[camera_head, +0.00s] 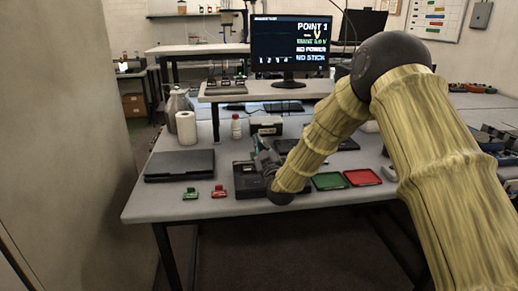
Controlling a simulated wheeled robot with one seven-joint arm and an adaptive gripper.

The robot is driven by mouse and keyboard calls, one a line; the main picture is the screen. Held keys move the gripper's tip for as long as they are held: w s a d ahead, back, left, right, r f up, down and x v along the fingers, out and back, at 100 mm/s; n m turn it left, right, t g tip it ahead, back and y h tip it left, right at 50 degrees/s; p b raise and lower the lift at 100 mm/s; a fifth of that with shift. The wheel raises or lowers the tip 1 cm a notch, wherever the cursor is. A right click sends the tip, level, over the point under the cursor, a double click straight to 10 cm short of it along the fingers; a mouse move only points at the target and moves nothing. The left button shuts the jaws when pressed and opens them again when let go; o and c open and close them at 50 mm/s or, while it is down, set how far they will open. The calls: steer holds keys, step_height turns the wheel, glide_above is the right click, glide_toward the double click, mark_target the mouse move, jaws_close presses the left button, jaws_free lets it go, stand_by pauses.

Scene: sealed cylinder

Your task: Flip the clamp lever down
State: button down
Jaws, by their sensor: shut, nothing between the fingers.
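A dark box-shaped fixture (243,183) stands near the front edge of the table, left of my wrist. A small teal part (258,143) shows at its top rear; I cannot tell whether this is the clamp lever. My gripper (264,160) is shut and empty, low over the right side of the fixture. My wrist and the gripper hide part of the fixture. The picture is too small to show whether the fingers touch it or which way the lever points.
A green clip (190,194) and a red clip (219,191) lie left of the fixture. A closed black laptop (180,165) lies farther left. Green (328,181) and red (362,177) trays lie right. A white bottle (236,127) and a paper roll (187,128) stand behind.

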steer(key=shift+d+f+b, duration=0.7)
steer(key=shift+d+b, duration=0.05)
steer(key=shift+w, duration=0.1)
steer(key=s+d+b, duration=0.1)
steer(key=s, duration=0.8)
steer(key=shift+s+r, duration=0.25)
steer(key=shift+r, duration=0.1)
steer(key=shift+d, duration=0.15)
